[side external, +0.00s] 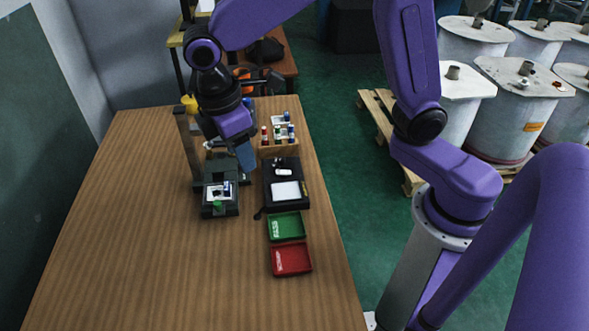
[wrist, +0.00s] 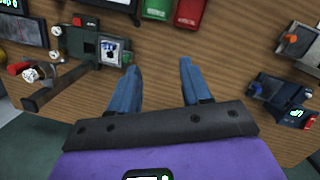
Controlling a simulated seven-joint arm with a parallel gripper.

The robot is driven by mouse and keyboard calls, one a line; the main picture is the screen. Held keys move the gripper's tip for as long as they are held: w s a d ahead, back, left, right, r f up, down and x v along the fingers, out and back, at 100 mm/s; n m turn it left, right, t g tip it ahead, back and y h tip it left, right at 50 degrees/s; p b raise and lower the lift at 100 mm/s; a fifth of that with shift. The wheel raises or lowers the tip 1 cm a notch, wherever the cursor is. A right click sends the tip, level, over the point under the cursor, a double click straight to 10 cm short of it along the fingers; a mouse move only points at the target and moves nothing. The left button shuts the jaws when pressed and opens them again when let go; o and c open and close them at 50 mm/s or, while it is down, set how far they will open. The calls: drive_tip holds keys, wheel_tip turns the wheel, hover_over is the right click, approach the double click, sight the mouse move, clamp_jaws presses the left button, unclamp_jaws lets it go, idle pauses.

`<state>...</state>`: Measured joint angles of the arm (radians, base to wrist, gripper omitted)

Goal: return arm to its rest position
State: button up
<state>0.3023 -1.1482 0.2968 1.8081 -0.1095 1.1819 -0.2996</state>
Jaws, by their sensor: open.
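My gripper (side external: 246,157) is at the far half of the wooden table in the side view. It hangs above and behind the black device with a small lit plate (side external: 220,194). In the wrist view my gripper (wrist: 161,78) shows two blue fingers spread wide apart, with only bare wood between them. Nothing is held. My purple arm is bent and reaches over the table from the right. The fingertips' exact height above the table cannot be told.
A black unit with a white plate (side external: 286,191), a green tray (side external: 285,226) and a red tray (side external: 291,260) line the table's right side. A rack of small bottles (side external: 279,137) stands behind. A dark post (side external: 187,145) rises left of my gripper. The table's left and front are clear.

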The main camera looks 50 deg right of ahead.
drive_tip(key=s+d+y, duration=0.1)
drive_tip(key=s+d, duration=0.6)
drive_tip(key=s, duration=0.3)
drive_tip(key=s+d+f+m+y, duration=0.1)
drive_tip(key=s+d, duration=0.6)
drive_tip(key=s, duration=0.2)
drive_tip(key=shift+s, duration=0.35)
